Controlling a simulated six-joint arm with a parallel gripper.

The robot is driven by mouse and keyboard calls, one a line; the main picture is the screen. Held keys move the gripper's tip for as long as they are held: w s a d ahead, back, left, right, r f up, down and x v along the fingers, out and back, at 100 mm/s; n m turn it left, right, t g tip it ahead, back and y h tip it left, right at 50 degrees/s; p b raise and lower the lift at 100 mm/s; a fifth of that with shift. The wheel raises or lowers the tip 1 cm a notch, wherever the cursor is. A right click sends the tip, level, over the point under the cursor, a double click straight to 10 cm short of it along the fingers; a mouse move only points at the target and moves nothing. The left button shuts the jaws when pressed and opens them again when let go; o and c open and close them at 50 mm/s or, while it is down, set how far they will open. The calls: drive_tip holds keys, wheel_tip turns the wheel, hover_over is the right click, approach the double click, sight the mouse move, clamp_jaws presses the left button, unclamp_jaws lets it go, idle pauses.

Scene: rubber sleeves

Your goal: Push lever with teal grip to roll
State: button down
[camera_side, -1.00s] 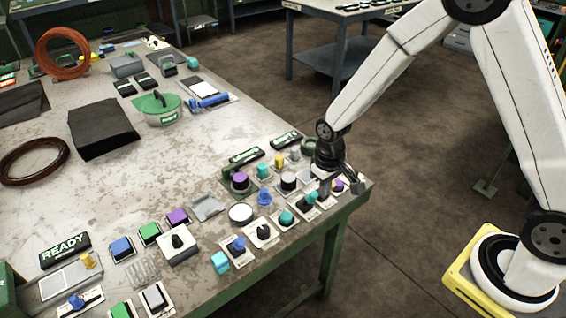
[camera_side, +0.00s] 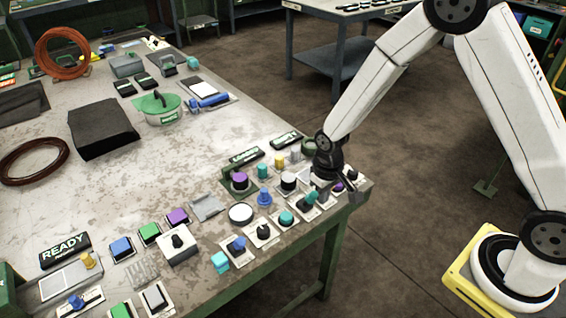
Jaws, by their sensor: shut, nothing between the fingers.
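The lever with the teal grip (camera_side: 311,198) stands on a small pale plate near the front right edge of the workbench. The grip leans up and to the right. My gripper (camera_side: 323,192) is shut and empty, low over the panel, just right of the teal grip. I cannot tell whether the fingers touch the grip. No lettering for "roll" can be read at this size.
A teal round button (camera_side: 287,218) and a black rotary knob (camera_side: 263,231) sit to the left. A blue knob (camera_side: 264,197) and a purple button (camera_side: 239,181) stand behind. A purple control (camera_side: 338,187) lies just right of my gripper. The bench's front edge is close.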

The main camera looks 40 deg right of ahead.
sight(313, 192)
drive_tip(key=shift+f, duration=0.95)
drive_tip(key=shift+w, duration=0.15)
drive_tip(key=shift+w, duration=0.45)
drive_tip(key=shift+w, duration=1.25)
idle(0.6)
drive_tip(key=shift+w, duration=1.05)
idle(0.3)
drive_tip(key=shift+s, duration=0.65)
idle(0.4)
drive_tip(key=shift+r, duration=0.1)
